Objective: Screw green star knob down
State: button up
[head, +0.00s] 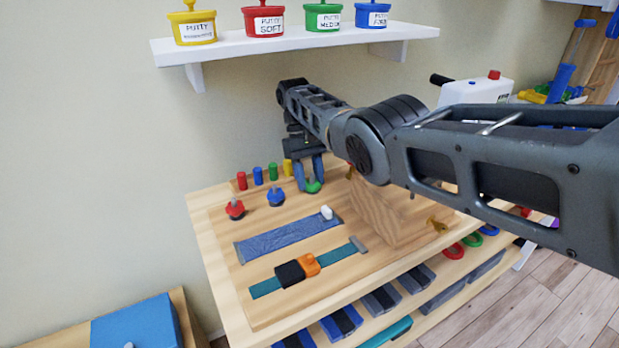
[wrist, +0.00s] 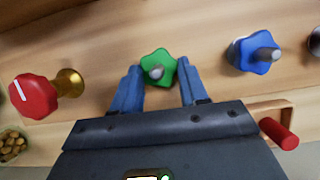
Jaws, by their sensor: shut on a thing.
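The green star knob (wrist: 157,69) sits on a threaded stud on the wooden board, with the grey stud end showing at its centre. My gripper (wrist: 158,84) has its blue fingers closed on both sides of the knob. In the head view the green star knob (head: 313,187) shows at the tips of my gripper (head: 311,178), which points down at the board. How far the knob stands above the board is hard to tell.
A blue star knob (head: 276,198) and a red star knob (head: 235,209) stand to the left on the board (head: 225,265). Coloured pegs (head: 258,175) line the back. A wooden block (head: 375,215) stands close right of my gripper. A zip strip (head: 285,237) and buckle strap (head: 297,268) lie in front.

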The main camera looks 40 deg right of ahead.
jog(key=shift+w+r, duration=0.1)
jog(key=shift+r, duration=0.15)
jog(key=o, duration=0.8)
jog(key=shift+o, duration=1.3)
jog(key=shift+f, duration=0.15)
jog(key=b+v, duration=0.3)
jog(key=v, duration=0.3)
jog(key=shift+b+v, duration=0.65)
jog(key=shift+v, duration=0.2)
